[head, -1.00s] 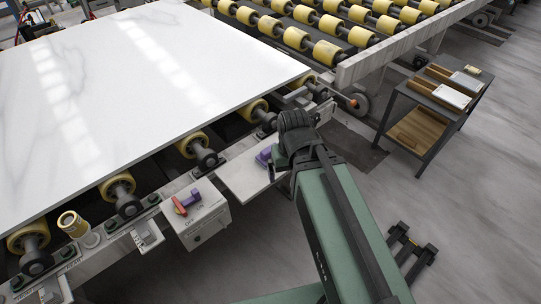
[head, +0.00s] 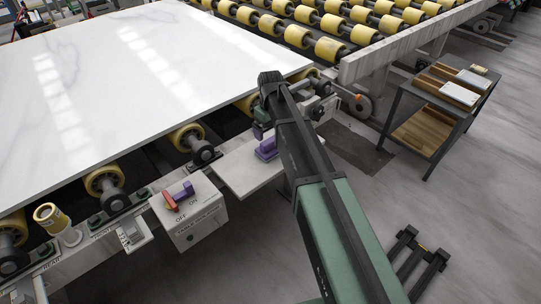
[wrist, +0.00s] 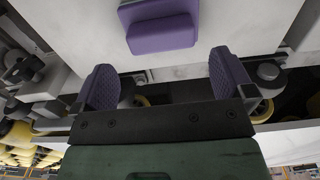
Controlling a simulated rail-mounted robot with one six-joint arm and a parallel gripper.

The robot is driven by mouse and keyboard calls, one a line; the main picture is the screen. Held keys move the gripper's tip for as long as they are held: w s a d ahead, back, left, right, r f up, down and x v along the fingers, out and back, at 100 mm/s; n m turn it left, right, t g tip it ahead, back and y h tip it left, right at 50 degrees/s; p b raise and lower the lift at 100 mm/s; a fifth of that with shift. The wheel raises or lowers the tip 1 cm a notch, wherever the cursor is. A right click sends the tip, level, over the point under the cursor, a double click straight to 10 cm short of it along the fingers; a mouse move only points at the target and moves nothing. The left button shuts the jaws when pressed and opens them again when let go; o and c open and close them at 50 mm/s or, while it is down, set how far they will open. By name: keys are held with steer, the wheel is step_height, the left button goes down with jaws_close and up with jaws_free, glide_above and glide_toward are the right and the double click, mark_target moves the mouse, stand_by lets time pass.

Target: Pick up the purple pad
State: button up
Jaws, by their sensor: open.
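The purple pad (head: 267,149) lies on a pale flat shelf (head: 243,176) at the slab table's side, just left of my arm in the head view. In the wrist view the pad (wrist: 162,32) shows at the top centre as a raised block on a wider base. My gripper (wrist: 163,75) is open there, with its two purple textured fingers apart and nothing between them. The pad is beyond the fingertips, sideways between their lines and apart from them. In the head view my arm hides most of the gripper.
A white switch box (head: 190,215) with a red and purple handle stands left of the shelf. The large white slab (head: 130,85) lies on yellow rollers behind. A yellow roll (head: 50,216) stands at the lower left. A dark side table (head: 432,105) holds trays at the right.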

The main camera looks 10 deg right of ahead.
mark_target(271, 140)
step_height(271, 140, down, 7)
steer(key=b, duration=0.5)
steer(key=shift+r, duration=0.4)
steer(key=shift+c, duration=0.3)
steer(key=c, duration=0.8)
step_height(271, 140, up, 20)
steer(key=p, duration=2)
